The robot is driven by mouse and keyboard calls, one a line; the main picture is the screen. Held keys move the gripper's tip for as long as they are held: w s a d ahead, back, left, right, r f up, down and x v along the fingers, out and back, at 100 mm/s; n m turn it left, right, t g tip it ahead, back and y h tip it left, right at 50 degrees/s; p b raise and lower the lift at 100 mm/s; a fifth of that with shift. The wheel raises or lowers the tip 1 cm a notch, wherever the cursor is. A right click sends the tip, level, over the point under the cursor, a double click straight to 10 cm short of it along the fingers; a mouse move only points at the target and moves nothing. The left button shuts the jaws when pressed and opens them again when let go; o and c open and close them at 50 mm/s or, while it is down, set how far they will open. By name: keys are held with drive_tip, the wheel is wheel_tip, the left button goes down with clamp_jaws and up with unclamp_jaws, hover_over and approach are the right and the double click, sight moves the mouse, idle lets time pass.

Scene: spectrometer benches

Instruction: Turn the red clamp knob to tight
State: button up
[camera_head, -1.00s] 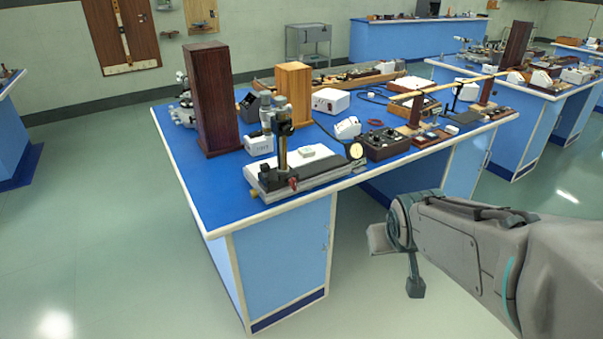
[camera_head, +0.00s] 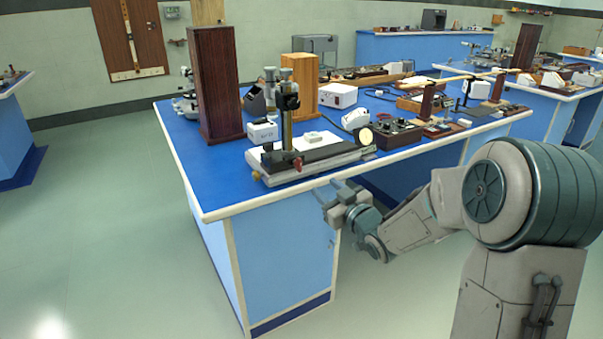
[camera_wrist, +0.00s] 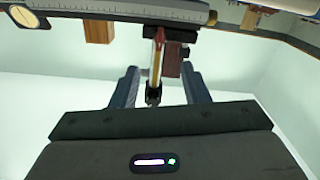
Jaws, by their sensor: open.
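The small red clamp knob (camera_head: 298,163) is at the lower front of a black-headed upright stand (camera_head: 288,115). The stand rises from a long grey-and-black instrument base (camera_head: 320,158) near the bench's front edge. My gripper (camera_head: 328,198) is just off that edge, in front of and below the knob, apart from it. In the wrist view my gripper (camera_wrist: 160,86) has its two fingers spread with nothing held. The brass column (camera_wrist: 156,62) shows between them, farther off.
A dark wooden tower (camera_head: 214,85) and a light wooden block (camera_head: 300,85) stand behind the instrument. A round dial (camera_head: 366,137) is at the base's right end. The blue bench top (camera_head: 205,185) is clear at front left. Open floor lies left.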

sight(301, 167)
drive_tip(key=x, duration=1.3)
drive_tip(key=shift+w+a, duration=0.1)
drive_tip(key=shift+a, duration=0.05)
clamp_jaws()
